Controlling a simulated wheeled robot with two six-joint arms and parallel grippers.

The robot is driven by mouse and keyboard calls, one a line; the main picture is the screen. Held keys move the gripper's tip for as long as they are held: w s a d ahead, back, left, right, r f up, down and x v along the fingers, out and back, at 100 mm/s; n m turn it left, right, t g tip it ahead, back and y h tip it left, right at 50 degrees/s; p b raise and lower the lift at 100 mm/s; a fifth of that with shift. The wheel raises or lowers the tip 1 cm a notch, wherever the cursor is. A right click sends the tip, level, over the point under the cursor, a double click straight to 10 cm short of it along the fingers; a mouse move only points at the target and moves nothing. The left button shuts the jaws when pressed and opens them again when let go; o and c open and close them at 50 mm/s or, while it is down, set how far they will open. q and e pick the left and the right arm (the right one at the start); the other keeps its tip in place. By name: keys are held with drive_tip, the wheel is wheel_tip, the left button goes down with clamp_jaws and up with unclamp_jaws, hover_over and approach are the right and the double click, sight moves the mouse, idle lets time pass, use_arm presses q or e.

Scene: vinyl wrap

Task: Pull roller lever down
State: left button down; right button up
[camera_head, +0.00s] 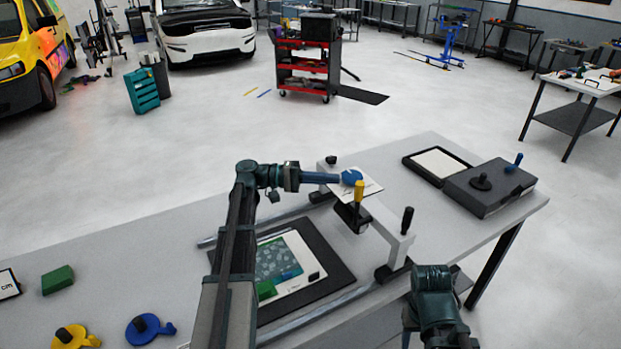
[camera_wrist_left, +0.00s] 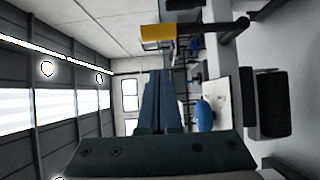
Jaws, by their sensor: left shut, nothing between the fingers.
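A roller frame (camera_head: 392,238) spans the bench as a pale beam. An upright lever with a yellow grip (camera_head: 359,190) stands at its middle; in the left wrist view the yellow grip (camera_wrist_left: 172,31) lies sideways at the top on a dark stem. A black handle (camera_head: 407,220) stands at the frame's near end. My left gripper (camera_head: 340,177) is shut and empty, just left of the yellow grip and apart from it in the wrist view, where its fingers (camera_wrist_left: 160,100) show. A blue rounded piece (camera_wrist_left: 204,115) is beside the fingers. My right gripper is not visible; only my right arm shows.
A dark mat (camera_head: 335,265) with a printed sheet (camera_head: 290,285) lies under my left arm. A grey box (camera_head: 490,190) and a framed white panel (camera_head: 438,163) stand at the right. A green block (camera_head: 57,279) and blue tool (camera_head: 145,329) lie at the left.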

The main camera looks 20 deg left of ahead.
sight(357, 205)
use_arm(q)
drive_tip(key=d, duration=0.1)
drive_tip(key=s+d, duration=0.1)
drive_tip(key=d, duration=0.2)
drive_tip(key=shift+s+d, duration=0.1)
drive_tip(key=shift+s, duration=0.2)
